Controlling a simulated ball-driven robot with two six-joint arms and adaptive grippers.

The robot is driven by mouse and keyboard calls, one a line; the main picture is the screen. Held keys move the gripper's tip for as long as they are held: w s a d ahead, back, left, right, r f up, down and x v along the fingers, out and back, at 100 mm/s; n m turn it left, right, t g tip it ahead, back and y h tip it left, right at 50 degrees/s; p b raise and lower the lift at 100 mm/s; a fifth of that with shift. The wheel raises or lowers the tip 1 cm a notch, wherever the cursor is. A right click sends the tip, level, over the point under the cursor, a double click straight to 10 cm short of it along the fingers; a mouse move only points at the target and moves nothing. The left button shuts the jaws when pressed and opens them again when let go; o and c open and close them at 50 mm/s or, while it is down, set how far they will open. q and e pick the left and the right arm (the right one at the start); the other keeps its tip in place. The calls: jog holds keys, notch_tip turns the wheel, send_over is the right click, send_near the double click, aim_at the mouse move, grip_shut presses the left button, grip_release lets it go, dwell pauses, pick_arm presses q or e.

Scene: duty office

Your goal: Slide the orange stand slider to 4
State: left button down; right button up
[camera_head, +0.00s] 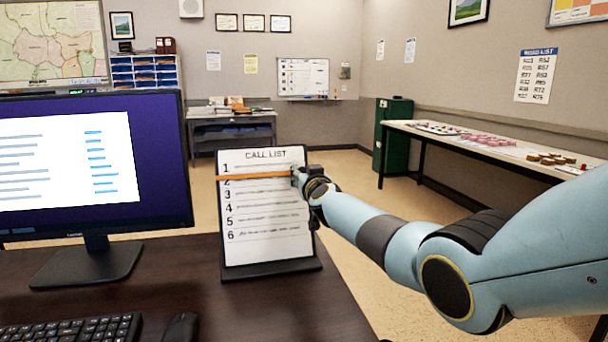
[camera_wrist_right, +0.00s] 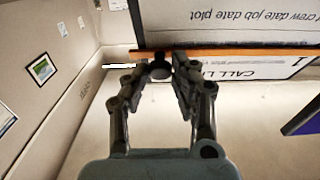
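The orange slider (camera_head: 255,175) is a thin bar lying across the white call list stand (camera_head: 270,249), between the lines numbered 1 and 2. The bar also shows in the right wrist view (camera_wrist_right: 225,52), beside upside-down list text. My right gripper (camera_head: 299,178) is at the bar's right end. In the right wrist view its fingers (camera_wrist_right: 160,72) lie on both sides of a small dark round knob (camera_wrist_right: 160,69) at the bar's end and seem closed on it. The exact finger contact is hard to see. My left gripper is not in view.
The stand is on a dark desk (camera_head: 190,265). A monitor (camera_head: 95,160) stands left of it, with a keyboard (camera_head: 75,328) and a mouse (camera_head: 181,328) in front. Beyond are a side table (camera_head: 500,153) and a green cabinet (camera_head: 392,135).

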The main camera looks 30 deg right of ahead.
grip_shut()
jog(key=s+f+b, duration=0.1)
jog(key=f, duration=0.2)
jog(key=s+f+b, duration=0.1)
jog(key=f, duration=0.2)
jog(key=s+a+f+b, duration=0.1)
jog(key=f+b, duration=0.1)
jog(key=f, duration=0.1)
jog(key=shift+s+f, duration=0.4)
jog(key=o, duration=0.6)
grip_release()
jog(key=v, duration=1.2)
